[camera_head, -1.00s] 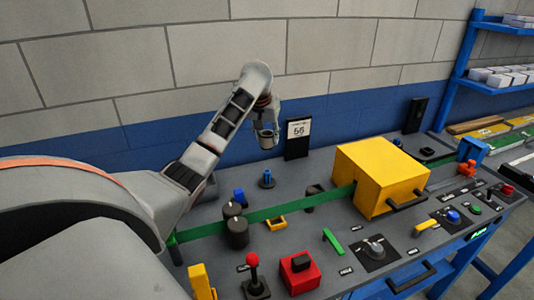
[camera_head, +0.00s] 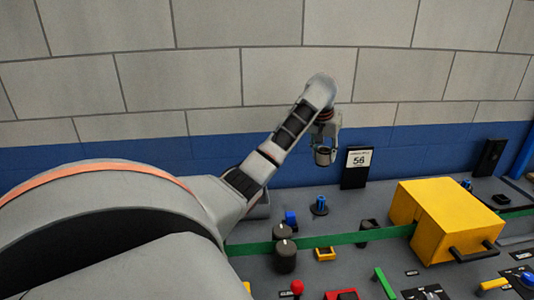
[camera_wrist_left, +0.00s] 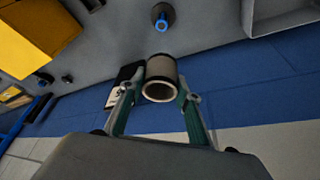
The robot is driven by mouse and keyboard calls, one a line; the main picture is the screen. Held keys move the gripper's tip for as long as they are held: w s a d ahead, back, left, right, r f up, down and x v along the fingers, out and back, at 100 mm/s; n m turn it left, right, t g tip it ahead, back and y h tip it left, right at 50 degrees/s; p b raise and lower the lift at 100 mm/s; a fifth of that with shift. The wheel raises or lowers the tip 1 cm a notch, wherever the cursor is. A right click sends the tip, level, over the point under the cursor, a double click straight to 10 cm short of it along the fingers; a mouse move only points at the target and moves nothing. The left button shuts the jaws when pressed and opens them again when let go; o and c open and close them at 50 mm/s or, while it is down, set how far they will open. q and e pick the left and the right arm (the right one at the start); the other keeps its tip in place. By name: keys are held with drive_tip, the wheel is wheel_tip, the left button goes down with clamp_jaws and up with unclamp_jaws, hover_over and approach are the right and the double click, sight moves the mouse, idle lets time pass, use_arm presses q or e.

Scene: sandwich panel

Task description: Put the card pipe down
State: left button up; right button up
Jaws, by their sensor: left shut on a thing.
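The card pipe (camera_wrist_left: 161,72) is a short grey-beige tube with dark rims. In the left wrist view it sits between the two fingers of my left gripper (camera_wrist_left: 159,92), with its open end facing the camera. In the head view the pipe (camera_head: 325,157) hangs below my left gripper (camera_head: 326,147), above the back of the panel and clear of its surface. My left gripper is shut on it. My right gripper is not in view.
A black stand with a white "56" card (camera_head: 357,160) is just right of the pipe. A blue-topped peg (camera_head: 319,206) stands below it. A yellow box (camera_head: 445,222) straddles the green strip (camera_head: 340,240). Dark knobs (camera_head: 284,250) stand at the strip's left.

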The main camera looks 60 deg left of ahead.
use_arm(q)
drive_tip(key=s+a+n+g+y+b, duration=0.1)
drive_tip(key=s+a+n, duration=0.6)
drive_tip(key=s+a, duration=0.9)
drive_tip(key=s+g+y, duration=0.1)
drive_tip(key=s, duration=0.3)
drive_tip(key=shift+a+f, duration=0.4)
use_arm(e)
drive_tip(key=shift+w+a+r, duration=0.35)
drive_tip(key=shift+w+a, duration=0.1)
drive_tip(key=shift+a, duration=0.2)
use_arm(q)
drive_tip(key=shift+d+r, duration=0.15)
drive_tip(key=shift+r, duration=0.05)
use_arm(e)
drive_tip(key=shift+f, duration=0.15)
use_arm(q)
drive_tip(key=shift+s+r, duration=0.1)
drive_tip(key=shift+s, duration=0.05)
